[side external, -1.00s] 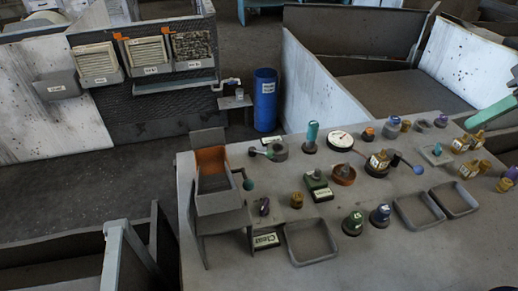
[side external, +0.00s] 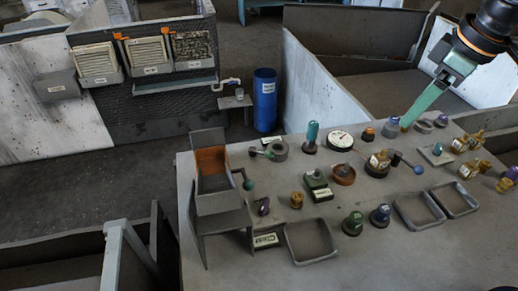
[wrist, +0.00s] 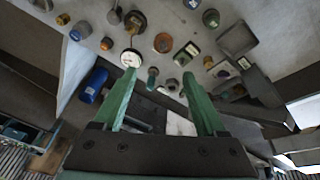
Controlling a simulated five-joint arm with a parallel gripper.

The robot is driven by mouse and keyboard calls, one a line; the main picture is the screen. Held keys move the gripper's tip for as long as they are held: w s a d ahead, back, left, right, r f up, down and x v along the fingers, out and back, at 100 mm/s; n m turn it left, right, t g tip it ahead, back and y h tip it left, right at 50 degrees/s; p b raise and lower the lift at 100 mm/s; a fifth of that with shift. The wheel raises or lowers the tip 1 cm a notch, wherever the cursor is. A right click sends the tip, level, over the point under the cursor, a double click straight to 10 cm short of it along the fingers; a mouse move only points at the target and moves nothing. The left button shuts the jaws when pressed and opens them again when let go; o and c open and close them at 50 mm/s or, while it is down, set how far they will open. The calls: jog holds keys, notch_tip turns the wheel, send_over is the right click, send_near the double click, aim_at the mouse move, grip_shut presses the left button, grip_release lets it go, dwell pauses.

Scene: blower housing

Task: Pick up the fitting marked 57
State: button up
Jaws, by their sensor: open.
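Several brass fittings stand on the grey bench. One with a pale label (side external: 380,160) is near the middle. Two more pale-labelled brass fittings (side external: 461,145) and (side external: 466,171) are at the right. The labels are too small to read, so I cannot tell which one is marked 57. My gripper (wrist: 159,76) is open and empty, its green fingers spread in the wrist view.
A white-faced gauge (side external: 340,141), a teal-topped piece (side external: 312,136) and a copper-coloured ring (side external: 344,175) crowd the bench's middle. Empty trays (side external: 418,224) and (side external: 311,257) lie toward the front. A blue barrel (side external: 265,99) stands on the floor behind.

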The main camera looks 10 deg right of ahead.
jog(key=w+a+f+n+g, duration=0.25)
jog(key=a+f+n, duration=0.2)
jog(key=a, duration=0.35)
jog(key=n, duration=0.6)
send_over(298, 196)
notch_tip(298, 196, down, 8)
jog(key=r, duration=0.1)
jog(key=shift+g+h, duration=0.4)
jog(key=shift+g, duration=0.05)
notch_tip(298, 196, down, 13)
jog(key=shift+r, duration=0.2)
grip_shut()
